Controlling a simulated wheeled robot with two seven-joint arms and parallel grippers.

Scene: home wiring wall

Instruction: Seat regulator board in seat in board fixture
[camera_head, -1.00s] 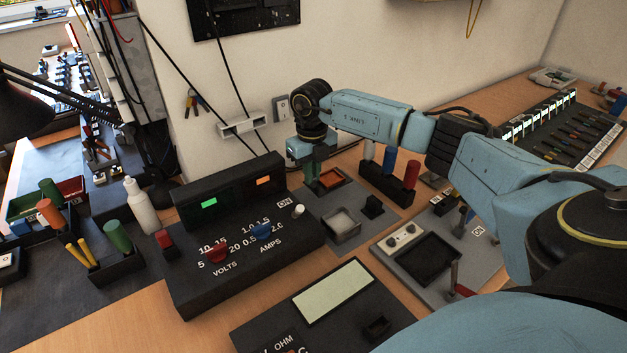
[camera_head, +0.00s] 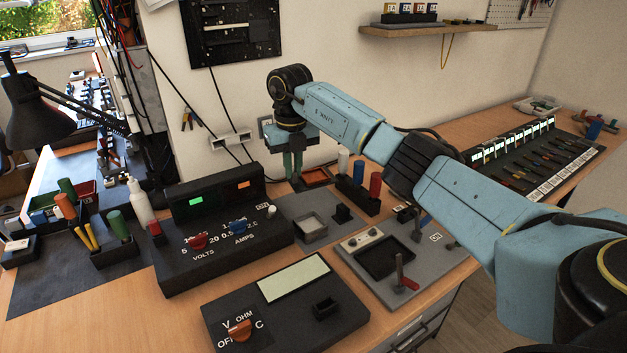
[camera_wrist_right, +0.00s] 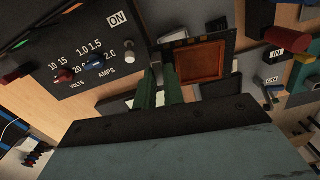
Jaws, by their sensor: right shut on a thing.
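My right gripper (camera_head: 294,176) hangs at the back of the bench, beside the dark-rimmed orange square (camera_head: 317,176). Its green fingers (camera_wrist_right: 158,72) are shut on the regulator board. My left gripper is out of view.
A black power supply (camera_head: 220,245) stands left of the gripper. A block with white, blue and red cylinders (camera_head: 375,186) stands to the right. A black meter (camera_head: 285,310) is nearest.

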